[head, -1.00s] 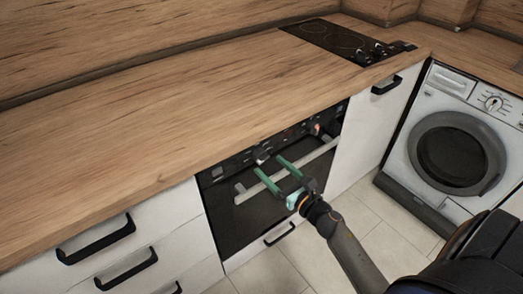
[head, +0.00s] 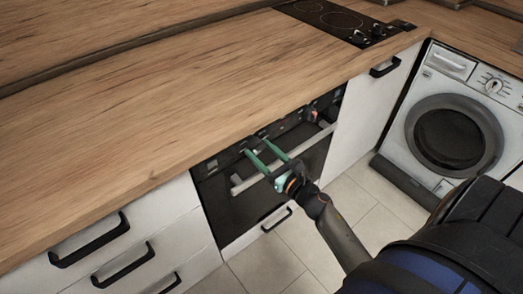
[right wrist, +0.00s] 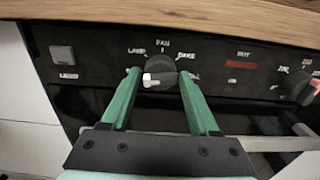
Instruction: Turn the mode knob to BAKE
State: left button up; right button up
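The mode knob (right wrist: 160,72) is a dark round knob on the oven's black control panel (right wrist: 110,55), with a pale mark at its lower left. Around it are blurred white labels; one at the top reads like FAN, one at the upper right like BAKE (right wrist: 185,54). My right gripper (right wrist: 159,74) is open, with its green fingers on either side of the knob; I cannot tell whether they touch it. In the head view my right gripper (head: 256,147) reaches to the panel above the oven handle, and the knob is mostly hidden. My left gripper is not in view.
The oven's bar handle (head: 240,186) runs just below the fingers. The wooden countertop (head: 170,110) overhangs the panel. Another knob (right wrist: 300,88) is at the right, a pale square switch (right wrist: 62,54) at the left. A washing machine (head: 455,135) stands further right.

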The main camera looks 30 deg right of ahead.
grip_shut()
